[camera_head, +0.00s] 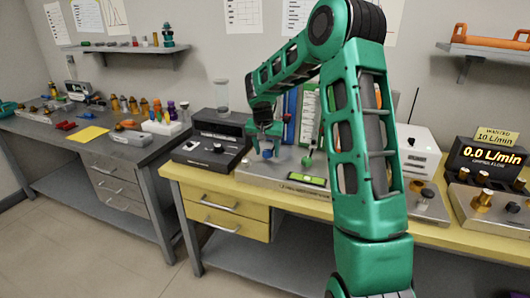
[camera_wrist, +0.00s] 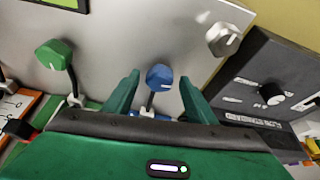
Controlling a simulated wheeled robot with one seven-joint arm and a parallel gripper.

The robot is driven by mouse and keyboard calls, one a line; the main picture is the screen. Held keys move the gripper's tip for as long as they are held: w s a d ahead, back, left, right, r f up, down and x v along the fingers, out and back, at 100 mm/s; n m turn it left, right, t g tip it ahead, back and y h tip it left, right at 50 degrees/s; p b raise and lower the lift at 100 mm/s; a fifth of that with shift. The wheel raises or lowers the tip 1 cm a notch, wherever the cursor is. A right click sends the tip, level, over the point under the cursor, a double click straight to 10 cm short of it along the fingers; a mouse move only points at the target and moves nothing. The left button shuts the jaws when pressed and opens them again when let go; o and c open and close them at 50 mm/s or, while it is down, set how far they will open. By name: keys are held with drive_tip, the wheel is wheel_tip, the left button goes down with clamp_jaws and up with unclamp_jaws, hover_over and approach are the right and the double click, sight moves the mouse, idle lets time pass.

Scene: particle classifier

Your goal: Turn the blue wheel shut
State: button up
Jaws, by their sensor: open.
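The blue wheel (camera_wrist: 159,77) is a small faceted knob with a white mark, on a stem rising from a light grey panel (camera_wrist: 130,30). In the wrist view it sits between the two fingers of my gripper (camera_wrist: 158,90), which are open, with a gap on each side of it. In the head view the blue wheel (camera_head: 267,153) shows just below my gripper (camera_head: 266,135). A green wheel (camera_wrist: 55,54) stands to its left in the wrist view, and a grey wheel (camera_wrist: 223,39) to its right.
A black box (camera_head: 218,140) with a knob stands left of the panel. A white box (camera_head: 418,150) and a flow display reading 0.0 L/min (camera_head: 487,158) are to the right. The yellow bench's front edge (camera_head: 240,193) runs below the panel.

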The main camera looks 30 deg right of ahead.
drive_tip(key=c, duration=1)
drive_tip(key=shift+a, duration=0.15)
drive_tip(key=shift+c, duration=0.2)
